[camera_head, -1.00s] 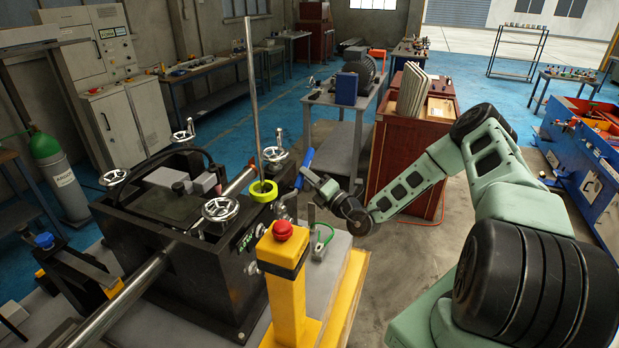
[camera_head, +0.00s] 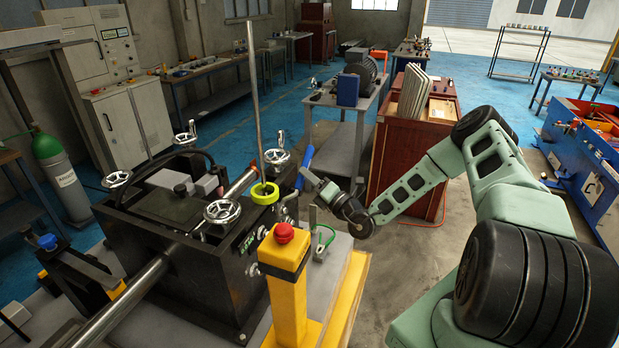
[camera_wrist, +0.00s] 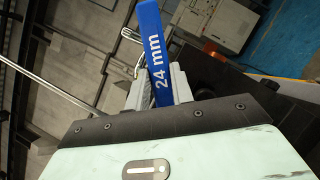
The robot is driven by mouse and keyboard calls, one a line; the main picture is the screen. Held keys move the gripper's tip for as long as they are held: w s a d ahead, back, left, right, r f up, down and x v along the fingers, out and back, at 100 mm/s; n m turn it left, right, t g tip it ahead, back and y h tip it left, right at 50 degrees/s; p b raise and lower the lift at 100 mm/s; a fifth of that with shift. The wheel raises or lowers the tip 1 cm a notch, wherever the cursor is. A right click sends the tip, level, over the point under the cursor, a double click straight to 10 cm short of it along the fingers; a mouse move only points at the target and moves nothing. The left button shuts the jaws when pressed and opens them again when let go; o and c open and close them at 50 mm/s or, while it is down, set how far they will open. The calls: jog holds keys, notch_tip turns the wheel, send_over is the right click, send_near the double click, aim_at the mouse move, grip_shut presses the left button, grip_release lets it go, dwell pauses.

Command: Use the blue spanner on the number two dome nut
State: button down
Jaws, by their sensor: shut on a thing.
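The blue spanner (camera_head: 304,164) is held in my gripper (camera_head: 308,175) beside the right end of the black machine.
The black machine (camera_head: 213,262) has several silver handwheels. A tall rod (camera_head: 253,100) rises through a yellow-green ring (camera_head: 264,193) close to the spanner. A yellow post (camera_head: 286,290) with a red button stands in front. A wooden cabinet (camera_head: 400,165) is behind my arm.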

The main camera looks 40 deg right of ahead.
jog(key=shift+s+f+g+y, duration=0.1)
jog(key=shift+s+g+y, duration=0.15)
jog(key=shift+g+y, duration=0.05)
jog(key=shift+s+d+p, duration=0.1)
jog(key=shift+s+p, duration=0.05)
jog(key=shift+p, duration=0.3)
dwell(0.4)
jog(key=shift+s+a+r+n, duration=0.2)
jog(key=shift+r+n, duration=0.1)
jog(key=shift+n, duration=0.4)
jog(key=shift+s+d+p, duration=0.1)
jog(key=shift+p, duration=0.25)
jog(key=shift+d, duration=0.1)
jog(key=shift+w+d+f+m, duration=0.2)
jog(key=shift+f+m, duration=0.1)
jog(key=shift+m, duration=0.3)
